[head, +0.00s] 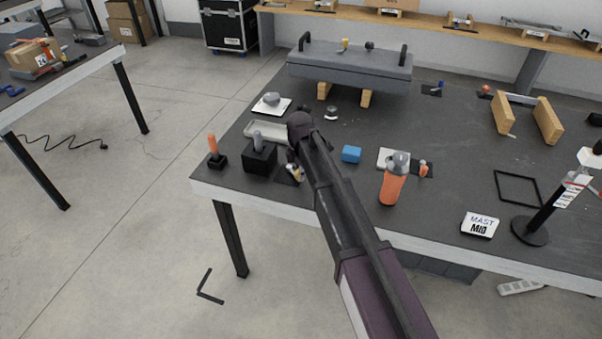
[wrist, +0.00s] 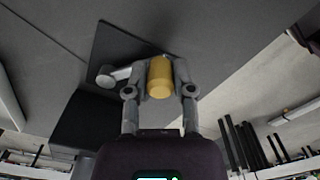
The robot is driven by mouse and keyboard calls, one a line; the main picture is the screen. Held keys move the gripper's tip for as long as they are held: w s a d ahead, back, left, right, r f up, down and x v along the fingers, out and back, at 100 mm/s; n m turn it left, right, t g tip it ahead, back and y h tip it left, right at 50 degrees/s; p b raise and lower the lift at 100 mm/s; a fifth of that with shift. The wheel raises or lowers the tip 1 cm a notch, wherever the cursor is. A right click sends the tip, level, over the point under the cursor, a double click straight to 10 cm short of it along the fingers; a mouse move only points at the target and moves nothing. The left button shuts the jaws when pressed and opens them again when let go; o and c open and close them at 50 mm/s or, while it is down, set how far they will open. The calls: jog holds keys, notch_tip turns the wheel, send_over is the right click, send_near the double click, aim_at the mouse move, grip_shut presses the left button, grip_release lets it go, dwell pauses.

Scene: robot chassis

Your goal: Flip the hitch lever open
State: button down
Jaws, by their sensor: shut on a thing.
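In the wrist view a short yellow cylinder (wrist: 160,80) sits between the two grey fingers of my gripper (wrist: 160,72), which are shut on it. It looks like the handle of the hitch lever. A grey arm with a round end (wrist: 106,76) reaches to the left beside it, over a dark square plate (wrist: 125,50). In the head view the small hitch fitting (head: 291,172) is near the table's front left, and my arm partly covers it. The fingertips cannot be made out there, and the lever's exact angle is unclear.
A black block with a grey knob (head: 259,157) and an orange-handled stand (head: 214,150) are left of the fitting. A blue block (head: 351,154) and an orange bottle (head: 394,180) are to the right. A grey slab (head: 350,70) on wooden blocks stands behind.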

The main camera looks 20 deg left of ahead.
jog(key=shift+c, duration=2.3)
grip_release()
jog(key=shift+s+a, duration=0.1)
jog(key=shift+a, duration=0.05)
jog(key=shift+r, duration=0.15)
